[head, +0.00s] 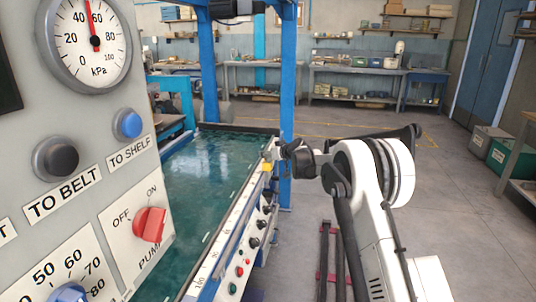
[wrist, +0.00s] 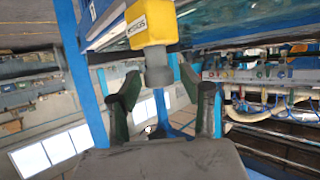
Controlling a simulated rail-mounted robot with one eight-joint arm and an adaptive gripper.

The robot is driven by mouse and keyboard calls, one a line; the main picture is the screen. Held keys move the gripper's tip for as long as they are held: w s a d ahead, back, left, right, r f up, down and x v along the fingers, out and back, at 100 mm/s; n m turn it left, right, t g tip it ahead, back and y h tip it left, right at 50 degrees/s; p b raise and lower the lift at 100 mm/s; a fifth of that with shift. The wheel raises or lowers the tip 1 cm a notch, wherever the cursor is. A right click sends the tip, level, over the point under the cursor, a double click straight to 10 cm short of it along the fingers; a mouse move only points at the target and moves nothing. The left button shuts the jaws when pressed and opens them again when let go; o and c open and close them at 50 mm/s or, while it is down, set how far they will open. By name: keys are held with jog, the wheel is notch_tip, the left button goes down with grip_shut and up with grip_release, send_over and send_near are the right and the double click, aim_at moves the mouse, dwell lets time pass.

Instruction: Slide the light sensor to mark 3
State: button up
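The light sensor appears to be the yellow block (wrist: 152,22) with a grey knob (wrist: 158,68) in the wrist view. A small yellow part (head: 267,167) shows at the far end of the white rail (head: 222,252) in the head view. My gripper (wrist: 160,82) is open, with its two dark fingers on either side of the knob and visible gaps between. In the head view my gripper (head: 287,152) is beside the rail's far end, partly hidden by its own wrist. Mark 3 cannot be made out.
A tank of green water (head: 195,180) lies left of the rail. Several knobs and buttons line the rail's side panel (head: 252,240). A blue post (head: 288,110) stands close behind my gripper. A grey control panel (head: 80,150) fills the left. Open floor lies to the right.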

jog(key=shift+s, duration=0.1)
jog(key=v, duration=1.2)
dwell(0.4)
jog(key=s+d+r+m+g+h, duration=0.1)
jog(key=s+r, duration=0.3)
jog(key=s, duration=0.6)
jog(key=s+r+g+h, duration=0.1)
jog(key=s+r, duration=0.3)
jog(key=s, duration=0.6)
jog(key=s+d+r+m+g, duration=0.1)
jog(key=s+r, duration=0.3)
jog(key=s, duration=0.5)
jog(key=s+d+f+m+h, duration=0.1)
jog(key=s+d+f, duration=0.1)
jog(key=s, duration=0.8)
jog(key=s+d+f+m+g+h+p, duration=0.1)
jog(key=s+f, duration=0.3)
jog(key=s, duration=0.7)
jog(key=s+d+f+m+g+h, duration=0.1)
jog(key=s+d+f+h, duration=0.1)
jog(key=s, duration=0.8)
jog(key=shift+s+d+f+m+p, duration=0.3)
jog(key=shift+d+f, duration=0.15)
